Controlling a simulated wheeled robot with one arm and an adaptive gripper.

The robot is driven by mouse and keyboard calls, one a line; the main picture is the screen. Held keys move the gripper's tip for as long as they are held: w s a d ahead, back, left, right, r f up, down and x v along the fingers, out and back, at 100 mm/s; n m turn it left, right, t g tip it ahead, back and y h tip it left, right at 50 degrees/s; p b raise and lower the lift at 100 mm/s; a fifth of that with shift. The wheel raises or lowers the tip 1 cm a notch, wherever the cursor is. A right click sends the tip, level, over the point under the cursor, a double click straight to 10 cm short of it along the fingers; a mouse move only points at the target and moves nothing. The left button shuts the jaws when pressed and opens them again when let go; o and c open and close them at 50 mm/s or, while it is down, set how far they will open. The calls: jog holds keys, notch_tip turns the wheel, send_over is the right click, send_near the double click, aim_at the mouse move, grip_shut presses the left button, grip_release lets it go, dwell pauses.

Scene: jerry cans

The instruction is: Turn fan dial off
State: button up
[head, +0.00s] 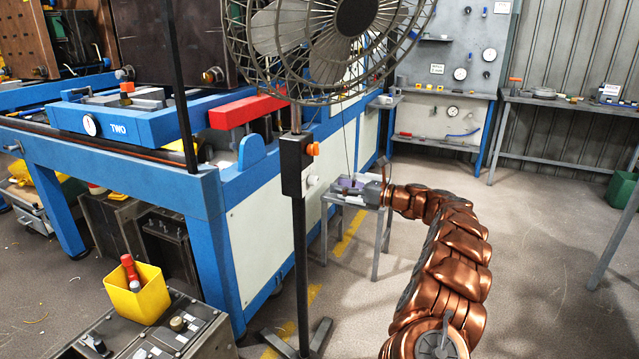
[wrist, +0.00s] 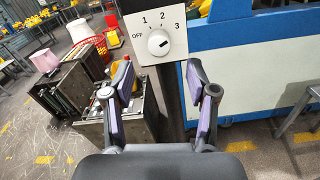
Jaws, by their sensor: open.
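The fan (head: 350,20) stands on a dark pole with a black control box (head: 297,165). The box carries an orange knob (head: 313,149) and a lower white knob (head: 312,180) on its right side. In the wrist view a white dial plate (wrist: 170,22) reads OFF, 1, 2, 3. Its round white dial (wrist: 158,42) has a dark mark that seems to point right, toward the 3 side. My gripper (head: 345,185) is right of the pole. In the wrist view my gripper (wrist: 158,70) is open and empty, its purple-padded fingers apart below the dial, not touching it.
A blue workbench (head: 205,190) stands behind and left of the pole. A small grey table (head: 375,225) is behind my gripper. A yellow bin (head: 136,293) sits on a machine at front left. The floor on the right is mostly clear.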

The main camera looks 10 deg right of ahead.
aim_at(317, 181)
jog(key=shift+p+x, duration=0.45)
jog(key=shift+x, duration=3.05)
jog(key=shift+c, duration=0.4)
grip_shut()
